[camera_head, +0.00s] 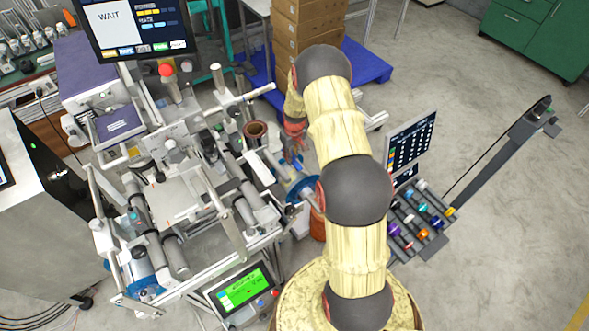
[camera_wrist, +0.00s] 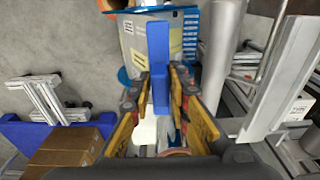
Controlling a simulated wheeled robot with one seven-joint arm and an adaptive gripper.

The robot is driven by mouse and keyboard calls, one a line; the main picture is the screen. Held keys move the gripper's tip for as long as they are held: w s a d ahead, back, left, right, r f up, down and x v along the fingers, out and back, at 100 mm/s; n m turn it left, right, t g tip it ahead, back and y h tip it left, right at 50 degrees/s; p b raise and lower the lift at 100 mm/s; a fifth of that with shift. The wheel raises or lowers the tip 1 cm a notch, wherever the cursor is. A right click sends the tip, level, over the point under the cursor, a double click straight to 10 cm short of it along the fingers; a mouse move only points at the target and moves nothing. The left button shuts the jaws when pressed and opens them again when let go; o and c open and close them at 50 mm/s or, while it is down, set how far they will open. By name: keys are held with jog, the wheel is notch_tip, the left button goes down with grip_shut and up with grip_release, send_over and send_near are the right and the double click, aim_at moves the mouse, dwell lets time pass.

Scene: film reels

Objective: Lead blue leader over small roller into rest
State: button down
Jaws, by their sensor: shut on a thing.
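My gripper (camera_wrist: 160,88) is shut on the blue leader (camera_wrist: 158,45), a flat blue strip that stands up between the two yellow-sided fingers in the wrist view. In the head view my gripper (camera_head: 291,160) is at the right side of the film machine (camera_head: 180,185), partly hidden by my arm. Behind the leader in the wrist view is a pale labelled part with a blue edge (camera_wrist: 190,35). A grey cylinder (camera_wrist: 222,45) stands right of the leader, apart from it. I cannot tell which roller is the small one, nor make out the rest.
A monitor (camera_head: 130,25) reads WAIT, and a green-screen panel (camera_head: 243,290) stands at the machine's front. A brown core (camera_head: 256,132) sits near my gripper. A rack of coloured pieces (camera_head: 420,222) is to the right. Cardboard boxes (camera_head: 300,25) stand on a blue pallet (camera_head: 365,62).

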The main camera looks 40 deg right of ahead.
notch_tip(320, 180, up, 6)
jog(key=a+p, duration=0.2)
jog(key=p, duration=0.1)
jog(key=shift+r, duration=0.2)
dwell(0.9)
jog(key=shift+w, duration=0.1)
jog(key=shift+a, duration=0.15)
jog(key=shift+w+a+p, duration=0.15)
jog(key=shift+a+p, duration=0.15)
jog(key=shift+a, duration=2.05)
jog(key=shift+a+r, duration=0.1)
jog(key=a+r+p, duration=0.4)
jog(key=a+r, duration=0.3)
jog(key=shift+w+r, duration=0.15)
jog(key=shift+w, duration=0.05)
dwell(1.1)
jog(key=shift+a, duration=0.1)
dwell(1.4)
